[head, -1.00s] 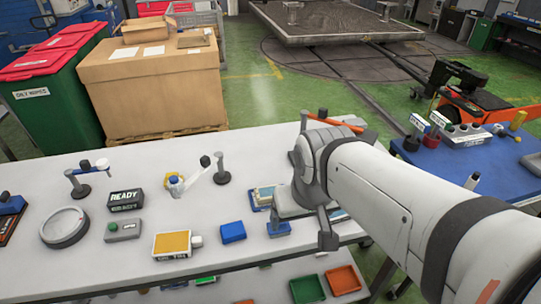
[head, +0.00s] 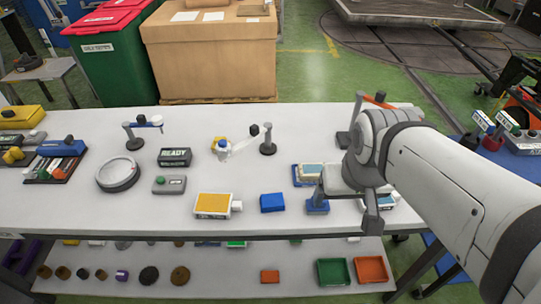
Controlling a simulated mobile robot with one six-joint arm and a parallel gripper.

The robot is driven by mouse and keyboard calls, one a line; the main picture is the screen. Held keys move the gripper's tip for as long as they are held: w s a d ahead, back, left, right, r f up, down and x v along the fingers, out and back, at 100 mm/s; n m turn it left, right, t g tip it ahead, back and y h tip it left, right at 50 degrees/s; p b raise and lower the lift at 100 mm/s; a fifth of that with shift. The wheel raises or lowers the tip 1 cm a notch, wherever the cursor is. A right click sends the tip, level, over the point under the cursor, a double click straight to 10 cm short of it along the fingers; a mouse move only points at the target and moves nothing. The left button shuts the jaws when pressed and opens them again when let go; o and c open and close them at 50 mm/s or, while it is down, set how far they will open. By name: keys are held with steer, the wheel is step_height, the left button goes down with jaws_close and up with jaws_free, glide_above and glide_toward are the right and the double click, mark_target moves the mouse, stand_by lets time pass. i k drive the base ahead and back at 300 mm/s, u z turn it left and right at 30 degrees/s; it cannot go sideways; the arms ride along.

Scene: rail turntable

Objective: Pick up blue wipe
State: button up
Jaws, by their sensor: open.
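A small blue folded piece (head: 272,203), which looks like the blue wipe, lies on the white bench top near its front edge, right of centre in the head view. My gripper (head: 350,178) is to the right of it, above the bench, apart from it and open. Nothing shows held in it, though the wrist hides part of the jaws. Another blue item (head: 317,207) sits just beneath the gripper's left side, partly covered.
A yellow-topped box (head: 213,205) lies left of the blue piece. Green (head: 333,272) and orange (head: 370,269) trays sit on the lower shelf.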

mark_target(275, 202)
steer(key=z, duration=1.75)
steer(key=k, duration=1.25)
steer(key=u, duration=0.65)
steer(key=i, duration=1)
steer(key=u, duration=0.05)
